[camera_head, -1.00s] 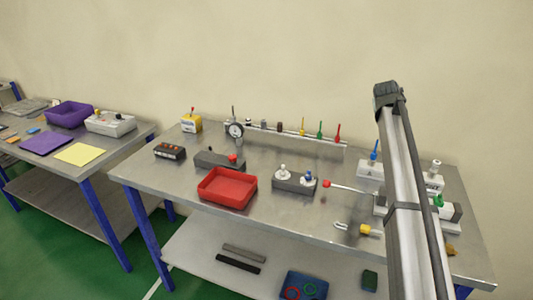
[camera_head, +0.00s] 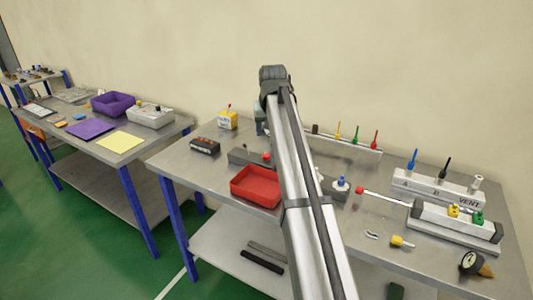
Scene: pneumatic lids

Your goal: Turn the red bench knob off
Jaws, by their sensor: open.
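Several red controls show on the metal bench (camera_head: 185,165); I cannot tell for certain which is the bench knob. A small round red knob (camera_head: 267,156) is on a dark grey block at the left, just beside my arm. A red ball (camera_head: 359,189) tips a thin rod from the grey-white cylinder at the right. A red lever (camera_head: 375,138) stands upright on the back rail. My arm stretches over the bench's middle and hides part of it. My gripper's fingers are not visible; the arm's far part hides whatever is behind it.
A red tray (camera_head: 257,197) lies left of my arm. A white valve block (camera_head: 435,186) and a loose gauge (camera_head: 470,262) are at the right. Another bench is farther left.

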